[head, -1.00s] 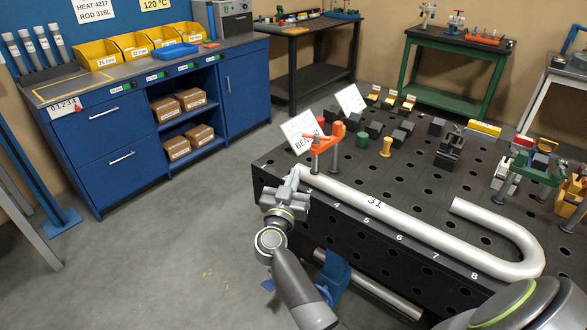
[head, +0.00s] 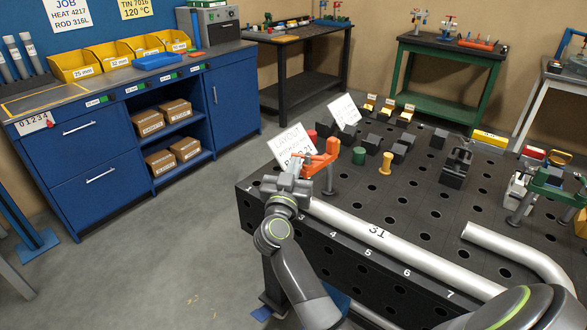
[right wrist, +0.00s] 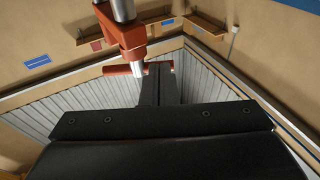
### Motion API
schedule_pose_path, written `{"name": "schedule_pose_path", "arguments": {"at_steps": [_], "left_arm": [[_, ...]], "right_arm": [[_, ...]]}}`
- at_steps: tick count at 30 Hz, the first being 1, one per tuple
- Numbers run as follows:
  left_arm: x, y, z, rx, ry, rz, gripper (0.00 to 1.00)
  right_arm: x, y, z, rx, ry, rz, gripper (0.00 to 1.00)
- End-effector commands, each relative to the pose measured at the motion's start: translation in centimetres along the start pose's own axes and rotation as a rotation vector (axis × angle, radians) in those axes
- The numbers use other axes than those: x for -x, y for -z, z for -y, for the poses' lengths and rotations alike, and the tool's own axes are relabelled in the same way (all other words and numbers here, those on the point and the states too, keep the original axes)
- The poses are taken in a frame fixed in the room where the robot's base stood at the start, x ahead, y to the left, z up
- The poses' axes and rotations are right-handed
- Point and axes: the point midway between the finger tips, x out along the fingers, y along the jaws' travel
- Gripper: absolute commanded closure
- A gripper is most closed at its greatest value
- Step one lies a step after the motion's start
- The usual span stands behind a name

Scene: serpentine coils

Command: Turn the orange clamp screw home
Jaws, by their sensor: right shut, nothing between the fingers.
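The orange clamp (head: 328,160) stands on a grey post at the near left part of the black table, over the end of the silver pipe (head: 385,238). My right gripper (head: 296,164) is just left of the clamp, fingers shut and empty. In the right wrist view the clamp's orange body (right wrist: 122,32) and metal screw are above the shut black fingers (right wrist: 160,70). The screw's orange cross handle (right wrist: 118,69) passes close by the fingertips; I cannot tell whether they touch. The gripper hides the handle in the head view. My left gripper is not in view.
The black holed table (head: 420,215) bears a green cylinder (head: 359,155), a yellow peg (head: 385,164), black blocks and a green clamp (head: 548,185) at right. White sign cards (head: 291,145) stand behind the orange clamp. Open floor lies left of the table.

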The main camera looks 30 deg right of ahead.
Motion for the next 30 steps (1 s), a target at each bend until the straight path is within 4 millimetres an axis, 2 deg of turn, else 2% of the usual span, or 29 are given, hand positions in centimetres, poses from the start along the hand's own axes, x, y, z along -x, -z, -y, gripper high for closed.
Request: {"name": "schedule_pose_path", "arguments": {"at_steps": [5,17,30], "left_arm": [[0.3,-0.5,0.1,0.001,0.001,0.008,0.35],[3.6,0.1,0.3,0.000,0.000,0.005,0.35],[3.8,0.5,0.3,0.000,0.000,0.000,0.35]], "right_arm": [[-0.1,0.1,0.0,0.002,-0.006,0.000,1.00],[-1.4,0.3,0.5,0.032,-0.154,0.000,1.00],[-1.4,0.1,0.5,0.036,-0.184,-0.007,1.00]]}}
